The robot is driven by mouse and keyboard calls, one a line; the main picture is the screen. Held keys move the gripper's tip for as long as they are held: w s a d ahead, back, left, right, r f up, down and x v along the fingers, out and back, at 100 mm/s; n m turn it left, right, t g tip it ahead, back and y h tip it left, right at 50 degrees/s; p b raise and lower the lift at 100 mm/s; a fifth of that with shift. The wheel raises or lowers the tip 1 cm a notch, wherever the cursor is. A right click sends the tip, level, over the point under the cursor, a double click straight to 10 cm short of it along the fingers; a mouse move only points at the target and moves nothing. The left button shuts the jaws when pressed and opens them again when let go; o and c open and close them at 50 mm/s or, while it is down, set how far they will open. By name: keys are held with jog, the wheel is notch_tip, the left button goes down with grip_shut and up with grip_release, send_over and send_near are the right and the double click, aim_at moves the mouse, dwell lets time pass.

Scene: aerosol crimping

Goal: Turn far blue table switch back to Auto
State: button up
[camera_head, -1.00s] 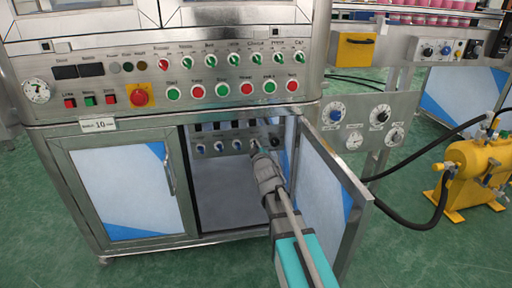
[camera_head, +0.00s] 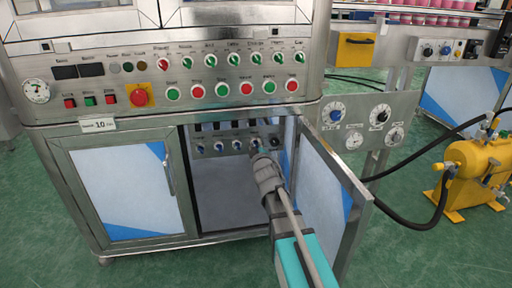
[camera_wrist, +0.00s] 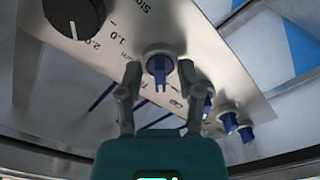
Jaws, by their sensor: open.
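A row of blue switches sits on a metal panel inside the open cabinet. In the wrist view, the blue switch (camera_wrist: 160,68) beside the black knob lies between my two fingers, its handle pointing down in the picture. My gripper (camera_wrist: 158,80) is open, one finger on each side of this switch, and I cannot tell whether they touch it. In the head view, my gripper (camera_head: 259,161) reaches into the cabinet just below the row's right end and partly hides that area. Other blue switches show at the row's left (camera_head: 201,149) and middle (camera_head: 237,145).
A black knob (camera_wrist: 75,14) with a numbered scale sits beside the gripped-around switch. More blue switches (camera_wrist: 228,121) continue to the lower right. The open cabinet door (camera_head: 325,190) stands right of my arm. The cabinet interior (camera_head: 220,190) below the panel is empty.

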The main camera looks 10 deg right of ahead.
jog(key=s, duration=0.7)
jog(key=shift+s, duration=0.25)
jog(key=shift+d+p, duration=0.1)
jog(key=shift+p, duration=0.2)
jog(key=s+m+g+p, duration=0.9)
jog(key=s+g+p, duration=0.9)
jog(key=s, duration=0.3)
notch_tip(320, 180, up, 38)
jog(key=p, duration=3.8)
jog(key=shift+s, duration=0.15)
